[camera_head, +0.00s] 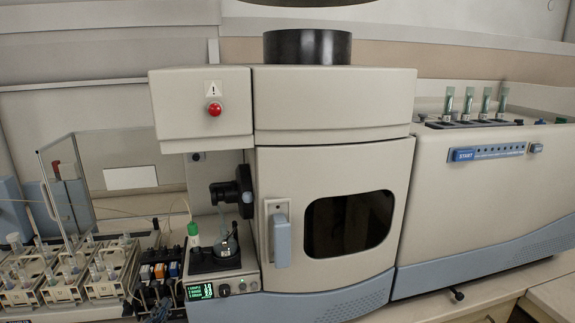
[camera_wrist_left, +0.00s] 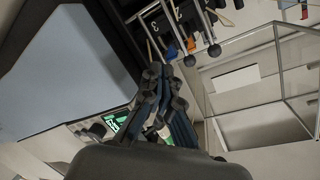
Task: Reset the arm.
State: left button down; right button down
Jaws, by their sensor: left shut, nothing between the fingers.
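My left gripper (camera_wrist_left: 163,78) shows in the left wrist view, with its dark fingers together and nothing between them. It is apart from the objects around it as far as I can see. No arm of mine shows clearly in the head view. My right gripper is not in view. The spectrometer (camera_head: 285,108) stands in the middle of the head view, with a dark window (camera_head: 348,224) and a blue door handle (camera_head: 282,240).
Sample racks (camera_head: 110,287) with glassware stand at the left, beside a clear panel (camera_head: 68,185); the panel also shows in the left wrist view (camera_wrist_left: 250,85). A lit green display (camera_head: 199,291) sits below the bay. Several tubes (camera_head: 486,102) stand on the right-hand unit (camera_head: 470,200).

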pick_arm(q)
jog(key=s+d+f+n+g, duration=0.2)
jog(key=s+f+g, duration=0.25)
jog(key=s, duration=0.55)
jog(key=s+d+f+n+g+h, duration=0.15)
jog(key=s+f+g, duration=0.35)
jog(key=s, duration=0.5)
jog(key=s+d+f+n+g, duration=0.3)
jog(key=s+f, duration=0.4)
jog(key=s, duration=0.3)
notch_tip(320, 180, down, 25)
jog(key=s+g, duration=0.2)
jog(key=s+a+f, duration=0.2)
jog(key=s+f, duration=1.5)
jog(key=shift+a+f+g+b, duration=0.3)
jog(key=shift+a+f+g, duration=0.05)
jog(key=shift+f, duration=0.05)
jog(key=shift+m, duration=0.25)
